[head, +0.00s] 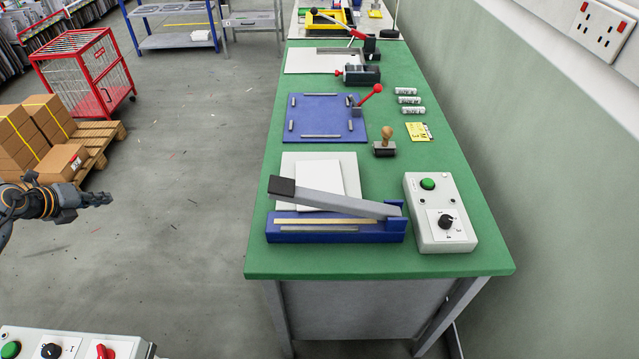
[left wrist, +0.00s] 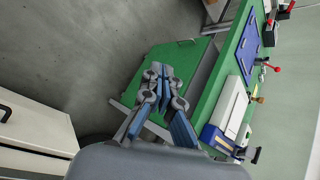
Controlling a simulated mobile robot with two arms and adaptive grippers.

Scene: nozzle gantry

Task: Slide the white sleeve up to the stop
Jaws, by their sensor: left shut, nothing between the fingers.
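A flat white sleeve (head: 318,178) lies on a pale board (head: 347,160) on the green table. Its near end reaches under the raised grey lever of a blue sealer (head: 335,228); the lever hides part of it. I cannot make out which part is the stop. My left gripper (head: 108,198) is over the floor, left of the table and well apart from the sleeve. Its fingers also show in the left wrist view (left wrist: 157,70), shut and empty. There the sealer (left wrist: 215,138) is at the right. My right gripper is not in view.
A white control box (head: 440,212) stands right of the sealer. Behind are a wooden-handled stamp (head: 385,145), a blue plate (head: 327,118) and a red-knobbed lever (head: 370,95). Boxes on a pallet (head: 95,150) stand left. The floor between pallet and table is clear.

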